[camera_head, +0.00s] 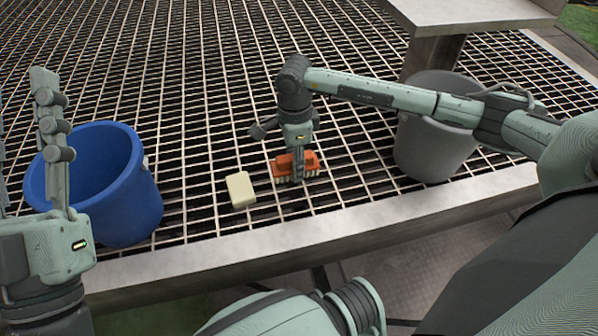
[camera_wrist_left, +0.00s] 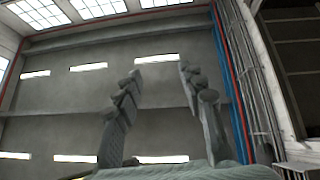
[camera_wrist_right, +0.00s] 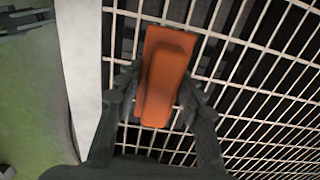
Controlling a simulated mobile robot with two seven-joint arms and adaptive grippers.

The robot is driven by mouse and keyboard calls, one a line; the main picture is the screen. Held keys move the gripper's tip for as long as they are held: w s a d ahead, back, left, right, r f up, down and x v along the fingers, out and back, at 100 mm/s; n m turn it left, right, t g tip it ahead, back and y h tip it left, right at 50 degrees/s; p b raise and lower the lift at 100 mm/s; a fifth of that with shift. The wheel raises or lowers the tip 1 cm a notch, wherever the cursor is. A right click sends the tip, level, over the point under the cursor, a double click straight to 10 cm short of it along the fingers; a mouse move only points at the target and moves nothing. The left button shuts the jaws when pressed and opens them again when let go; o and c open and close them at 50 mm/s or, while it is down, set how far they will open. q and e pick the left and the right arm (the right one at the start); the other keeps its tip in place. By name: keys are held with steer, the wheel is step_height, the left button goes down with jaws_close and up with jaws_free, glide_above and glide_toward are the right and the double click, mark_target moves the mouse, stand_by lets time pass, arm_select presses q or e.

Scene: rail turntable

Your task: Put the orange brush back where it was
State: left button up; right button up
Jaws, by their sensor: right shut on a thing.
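The orange brush (camera_head: 311,160), with pale bristles facing down, is at the grating, close to its front edge. My right gripper (camera_head: 299,170) comes down from above and is shut on it. In the right wrist view the orange brush (camera_wrist_right: 168,70) sits between the two fingers of the right gripper (camera_wrist_right: 158,95). I cannot tell whether the bristles touch the grating. My left gripper (camera_head: 52,110) points upward at the left edge, empty, with its fingers apart; they also show in the left wrist view (camera_wrist_left: 160,85) against the wall and ceiling.
A cream block (camera_head: 241,190) lies on the grating just left of the brush. A blue bucket (camera_head: 140,200) stands at the left and a grey bucket (camera_head: 425,155) at the right, behind my right arm. A metal table (camera_head: 470,12) stands at the back right. The grating (camera_head: 200,80) behind is clear.

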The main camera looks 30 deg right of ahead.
steer(key=shift+w+d+f, duration=0.6)
steer(key=shift+d, duration=0.2)
step_height(320, 180, down, 4)
steer(key=shift+d+b, duration=0.1)
steer(key=shift+b, duration=0.4)
arm_select(q)
steer(key=shift+s+a+r+t, duration=0.5)
steer(key=shift+s+r+t, duration=0.35)
steer(key=shift+t, duration=0.15)
arm_select(e)
steer(key=shift+f, duration=0.1)
steer(key=shift+f, duration=0.1)
steer(key=o, duration=1)
arm_select(q)
steer(key=shift+s+a+r, duration=0.1)
steer(key=shift+r, duration=0.05)
